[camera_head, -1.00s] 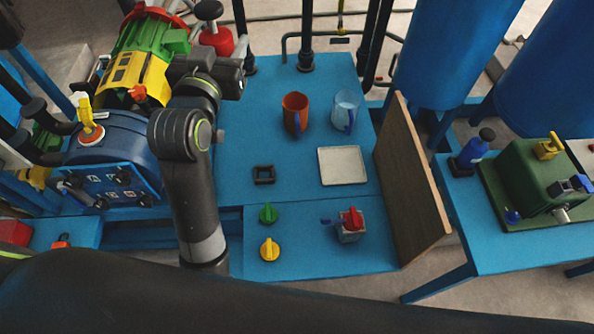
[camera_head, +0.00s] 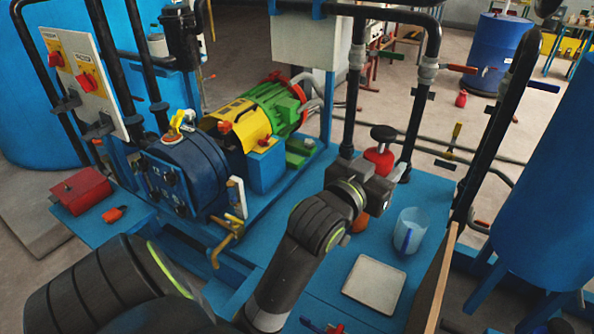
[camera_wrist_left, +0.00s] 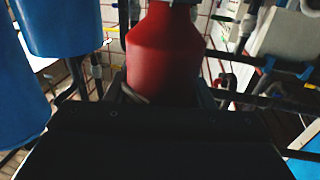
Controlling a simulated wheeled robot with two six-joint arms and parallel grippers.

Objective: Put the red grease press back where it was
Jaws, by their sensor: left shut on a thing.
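The red grease press (camera_head: 379,160), a red bottle shape with a dark top, is upright above the blue table (camera_head: 322,262). My left gripper (camera_head: 380,180) is shut around it, and its dark body hides the lower part. In the left wrist view the red body of the press (camera_wrist_left: 165,50) fills the middle between the fingers. I see the press held above the surface, near the orange mug (camera_head: 360,222), which my gripper and wrist partly cover. My right gripper is not in view.
A blue machine (camera_head: 190,165) with a yellow-green motor (camera_head: 260,112) is left. Black pipes (camera_head: 420,100) rise behind.

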